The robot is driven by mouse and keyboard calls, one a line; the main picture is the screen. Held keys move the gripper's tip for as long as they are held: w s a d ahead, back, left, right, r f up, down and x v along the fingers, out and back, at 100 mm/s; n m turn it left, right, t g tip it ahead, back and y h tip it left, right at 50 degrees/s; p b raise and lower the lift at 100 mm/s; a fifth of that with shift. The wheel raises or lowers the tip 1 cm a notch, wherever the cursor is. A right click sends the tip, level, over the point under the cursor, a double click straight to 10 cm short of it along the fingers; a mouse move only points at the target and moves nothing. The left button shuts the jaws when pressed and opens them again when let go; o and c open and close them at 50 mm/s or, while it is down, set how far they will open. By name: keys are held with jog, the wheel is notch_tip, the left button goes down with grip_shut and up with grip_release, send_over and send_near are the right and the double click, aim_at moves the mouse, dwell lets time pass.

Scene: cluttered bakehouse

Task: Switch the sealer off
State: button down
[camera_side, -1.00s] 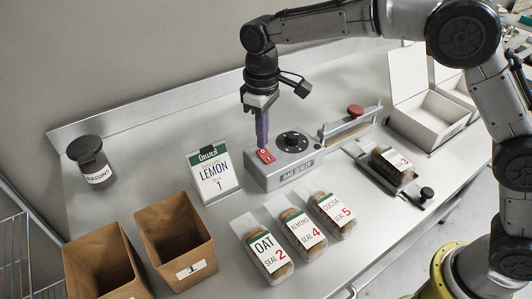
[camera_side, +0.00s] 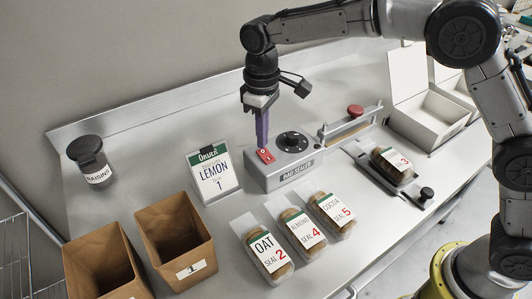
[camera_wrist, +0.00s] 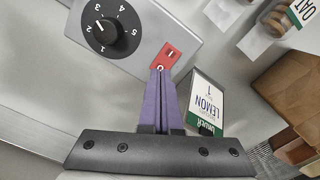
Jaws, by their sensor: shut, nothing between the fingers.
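The bag sealer (camera_side: 262,179) is a grey box on the bench with a black dial (camera_side: 293,141) on top. Its red rocker switch (camera_side: 267,157) sits on the top, left of the dial. In the wrist view the switch (camera_wrist: 168,54) shows a bar mark at its far end and a ring mark at its near end. My gripper (camera_side: 262,146) points down with its purple fingers shut and empty. In the wrist view the fingertips (camera_wrist: 160,70) are at the ring end, touching or just above it. Which way the rocker is tilted is hard to tell.
A lemon order card (camera_side: 214,175) stands close left of the sealer. Bagged loaves (camera_side: 269,253) lie in front. The sealing bar with its red knob (camera_side: 355,111) is behind right. Paper bags (camera_side: 174,240) and a raisins jar (camera_side: 92,160) stand left; a white box (camera_side: 430,118) stands right.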

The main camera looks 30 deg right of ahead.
aim_at(263, 151)
jog(key=shift+f, duration=0.95)
dwell(0.6)
jog(key=shift+r, duration=3.55)
jog(key=s+d+r+m+t, duration=0.3)
jog(key=s+d+r+t, duration=0.1)
jog(key=s+d+r, duration=1)
jog(key=s+d+f+m+t, duration=0.1)
jog(key=s+d+f, duration=0.15)
jog(key=s, duration=0.35)
jog(key=s+d+f+m, duration=0.1)
jog(key=s+d, duration=0.2)
jog(key=s, duration=0.2)
jog(key=s+f+m, duration=0.1)
jog(key=s+f, duration=0.4)
jog(key=f, duration=0.3)
jog(key=shift+s+d+f+t, duration=0.2)
jog(key=shift+d+t, duration=0.1)
jog(key=shift+d, duration=0.1)
